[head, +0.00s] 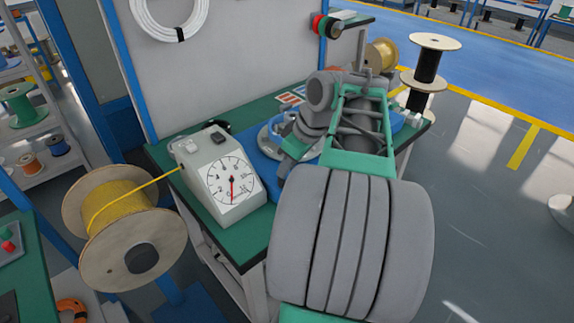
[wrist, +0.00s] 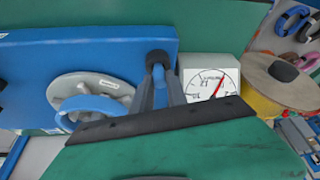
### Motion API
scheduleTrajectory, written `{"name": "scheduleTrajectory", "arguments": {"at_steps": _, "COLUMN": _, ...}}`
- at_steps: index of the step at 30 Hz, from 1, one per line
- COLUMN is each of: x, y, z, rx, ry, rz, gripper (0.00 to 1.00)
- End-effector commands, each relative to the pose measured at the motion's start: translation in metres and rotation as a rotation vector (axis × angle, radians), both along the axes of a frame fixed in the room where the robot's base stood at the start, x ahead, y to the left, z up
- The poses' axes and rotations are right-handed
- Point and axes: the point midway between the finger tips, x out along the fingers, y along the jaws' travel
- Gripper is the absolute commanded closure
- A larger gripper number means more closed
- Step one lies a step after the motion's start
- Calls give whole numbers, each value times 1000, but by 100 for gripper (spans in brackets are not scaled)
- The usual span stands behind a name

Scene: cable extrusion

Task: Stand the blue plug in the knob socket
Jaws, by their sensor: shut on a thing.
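My gripper (wrist: 159,82) shows in the wrist view with its two grey fingers shut on a slim blue piece, which I take as the blue plug (wrist: 158,74). A dark round piece (wrist: 157,58) sits right at the fingertips, over the right end of the blue board (wrist: 95,50). I cannot tell whether it is the knob socket or part of the plug, nor whether the plug is inside anything. In the head view my own arm hides the fingertips and the plug.
A grey disc (wrist: 112,87) with a blue ring (wrist: 92,104) lies on the board, left of my gripper. A white dial box (head: 207,175) stands on the green bench (head: 166,160), close to my gripper's right in the wrist view. A yellow cable spool (head: 88,250) stands beside the bench.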

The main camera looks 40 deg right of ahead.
Motion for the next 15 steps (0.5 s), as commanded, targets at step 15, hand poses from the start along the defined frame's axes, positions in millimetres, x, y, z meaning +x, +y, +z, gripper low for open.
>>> {"name": "scheduleTrajectory", "arguments": {"at_steps": 15, "x": 0, "y": 0, "z": -8, "rx": 0, "ry": 0, "rz": 0, "gripper": 100}}
